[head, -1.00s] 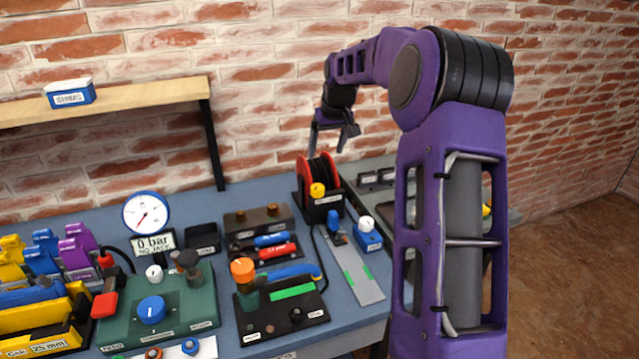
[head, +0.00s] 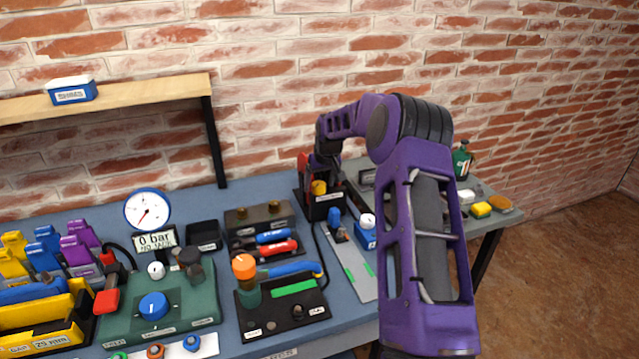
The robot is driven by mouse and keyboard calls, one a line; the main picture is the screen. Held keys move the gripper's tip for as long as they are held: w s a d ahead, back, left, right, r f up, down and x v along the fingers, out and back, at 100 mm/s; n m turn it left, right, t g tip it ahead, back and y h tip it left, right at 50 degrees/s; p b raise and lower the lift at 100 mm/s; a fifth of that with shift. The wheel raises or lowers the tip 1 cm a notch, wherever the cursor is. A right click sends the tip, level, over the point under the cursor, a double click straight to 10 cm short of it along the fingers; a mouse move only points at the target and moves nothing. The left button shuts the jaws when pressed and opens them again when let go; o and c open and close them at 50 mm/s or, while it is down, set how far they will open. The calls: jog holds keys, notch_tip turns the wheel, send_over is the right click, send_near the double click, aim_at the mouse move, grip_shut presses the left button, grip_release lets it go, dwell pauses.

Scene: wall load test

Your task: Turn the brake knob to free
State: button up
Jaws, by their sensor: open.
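The red and black reel stands on a black base (head: 325,213) at the back right of the blue bench. A yellow knob (head: 318,187) sits on its front; its label is too small to read, so I cannot tell for certain that it is the brake knob. My gripper (head: 322,172) is open and points down at the reel, just above or behind the yellow knob. Its fingertips are dark against the reel and partly hidden, so I cannot tell whether they touch anything. Most of the reel is now hidden by my wrist.
Screwdrivers (head: 275,237), a green panel with a blue knob (head: 153,306) and a gauge (head: 147,210) stand left. A grey side table (head: 500,216) is at right.

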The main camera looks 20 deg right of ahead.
grip_shut()
dwell(0.5)
jog(key=shift+n, duration=0.3)
jog(key=n+y, duration=0.1)
jog(key=n, duration=0.2)
jog(key=shift+d+n+y, duration=0.15)
jog(key=shift+n+y, duration=0.15)
jog(key=shift+y, duration=0.1)
jog(key=shift+w+n+g+y, duration=0.1)
jog(key=shift+n+g+y, duration=0.2)
jog(key=shift+n, duration=0.8)
jog(key=shift+n+g+y, duration=0.3)
jog(key=shift+n, duration=0.8)
